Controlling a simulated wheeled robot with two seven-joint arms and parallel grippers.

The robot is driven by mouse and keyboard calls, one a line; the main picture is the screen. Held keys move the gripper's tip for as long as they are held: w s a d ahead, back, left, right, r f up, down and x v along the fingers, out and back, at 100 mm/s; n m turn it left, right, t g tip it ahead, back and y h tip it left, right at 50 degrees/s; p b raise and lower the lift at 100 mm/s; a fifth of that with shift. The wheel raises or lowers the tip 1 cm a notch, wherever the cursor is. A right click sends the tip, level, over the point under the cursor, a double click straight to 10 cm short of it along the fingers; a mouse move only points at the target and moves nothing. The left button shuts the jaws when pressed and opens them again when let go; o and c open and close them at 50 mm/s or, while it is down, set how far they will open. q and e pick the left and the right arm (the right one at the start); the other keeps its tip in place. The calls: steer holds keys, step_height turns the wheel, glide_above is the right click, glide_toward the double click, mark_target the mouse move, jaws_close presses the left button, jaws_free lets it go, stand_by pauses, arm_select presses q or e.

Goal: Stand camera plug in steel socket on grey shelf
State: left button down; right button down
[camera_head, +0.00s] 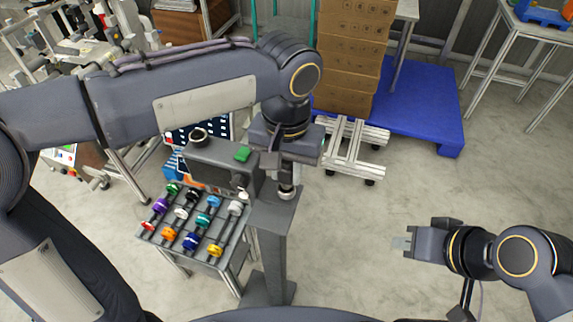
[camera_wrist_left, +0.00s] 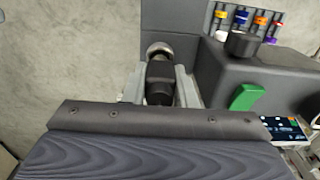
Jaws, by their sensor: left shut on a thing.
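The black camera plug (camera_wrist_left: 160,82) is between the fingers of my left gripper (camera_wrist_left: 159,90), which is shut on it. The steel socket (camera_wrist_left: 160,49) shows as a round metal ring just beyond the plug in the left wrist view. In the head view the socket (camera_head: 286,191) stands on the grey shelf (camera_head: 270,215), directly below my left gripper (camera_head: 286,170). The fingers hide most of the plug there, and I cannot tell whether its end is inside the socket. My right gripper (camera_head: 402,243) hangs empty to the right; its finger gap is unclear.
A grey device with a green button (camera_head: 243,154) stands close left of the gripper. A rack of coloured plugs (camera_head: 200,250) is at the lower left. Floor between the shelf and my right gripper is clear.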

arm_select(q)
steer(key=shift+f+b, duration=0.65)
steer(key=shift+f, duration=0.5)
steer(key=c, duration=1.1)
jaws_free()
steer(key=shift+r, duration=0.1)
step_height(320, 180, up, 8)
steer(key=shift+f+p, duration=0.1)
steer(key=shift+p, duration=0.3)
